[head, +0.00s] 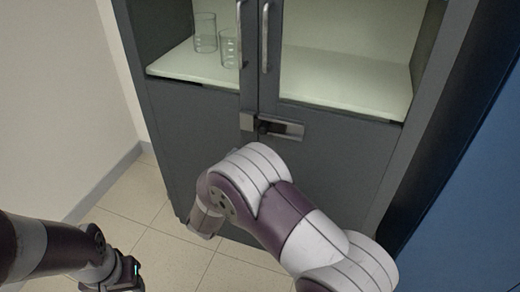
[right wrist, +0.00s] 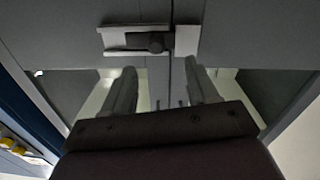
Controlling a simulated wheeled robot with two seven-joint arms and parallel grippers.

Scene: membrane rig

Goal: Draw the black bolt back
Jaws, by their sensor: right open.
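The black bolt (head: 265,128) is a small dark knob in a light metal plate (head: 293,129) on the right door of a grey cabinet. The knob sits at the plate's end nearest the door gap, beside a keeper block (head: 247,122) on the left door. The right wrist view shows the black bolt (right wrist: 156,43) flipped, with the keeper (right wrist: 187,40) to its right. My right gripper (right wrist: 162,87) is open and empty, its fingers apart below the bolt in that view. In the head view my right arm hides it. My left gripper (head: 125,276) is low left, partly cut off.
Two upright door handles (head: 265,38) stand above the bolt. Glass beakers (head: 205,33) stand on the shelf (head: 335,80) behind the doors. A blue surface (head: 480,210) is at the right. Tiled floor (head: 155,245) is open at the left.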

